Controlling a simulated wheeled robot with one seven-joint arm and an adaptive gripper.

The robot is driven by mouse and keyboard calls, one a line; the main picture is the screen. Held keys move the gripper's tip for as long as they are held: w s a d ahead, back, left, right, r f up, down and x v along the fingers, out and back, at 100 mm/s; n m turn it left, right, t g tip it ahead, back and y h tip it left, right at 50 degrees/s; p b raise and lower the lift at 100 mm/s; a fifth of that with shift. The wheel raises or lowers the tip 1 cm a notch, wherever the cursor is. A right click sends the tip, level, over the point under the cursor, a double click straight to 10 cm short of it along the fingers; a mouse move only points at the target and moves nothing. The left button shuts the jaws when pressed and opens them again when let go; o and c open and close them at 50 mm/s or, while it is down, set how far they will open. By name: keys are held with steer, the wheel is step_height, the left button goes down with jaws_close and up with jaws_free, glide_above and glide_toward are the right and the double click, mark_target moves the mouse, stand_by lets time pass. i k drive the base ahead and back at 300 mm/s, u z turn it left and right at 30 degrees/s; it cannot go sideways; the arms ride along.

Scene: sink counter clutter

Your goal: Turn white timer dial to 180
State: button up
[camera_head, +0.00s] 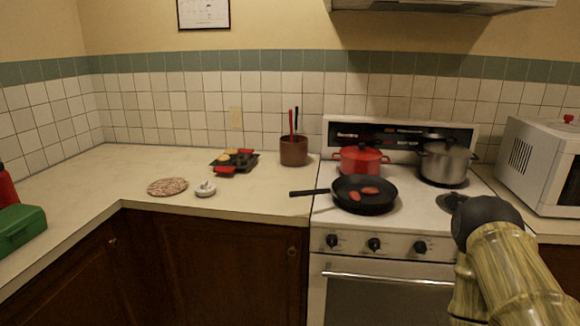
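A small white timer (205,188) sits on the counter near its front edge, left of the stove. It is round, with a raised dial on top. The dial's marks and setting are too small to read. Part of my arm shows at the lower right, in front of the stove's right side, well apart from the timer. My gripper is not in view.
A speckled round mat (167,187) lies just left of the timer. A black tray with food (235,162) and a brown utensil pot (293,151) stand behind. A black pan (364,196) points its handle left over the counter. The counter right of the timer is clear.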

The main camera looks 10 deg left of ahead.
mark_target(204, 185)
steer(key=u, duration=0.5)
steer(key=k, duration=0.6)
steer(key=u, duration=1.35)
steer(key=i, duration=0.7)
steer(key=u, duration=0.5)
steer(key=i, duration=0.7)
steer(key=z, duration=0.35)
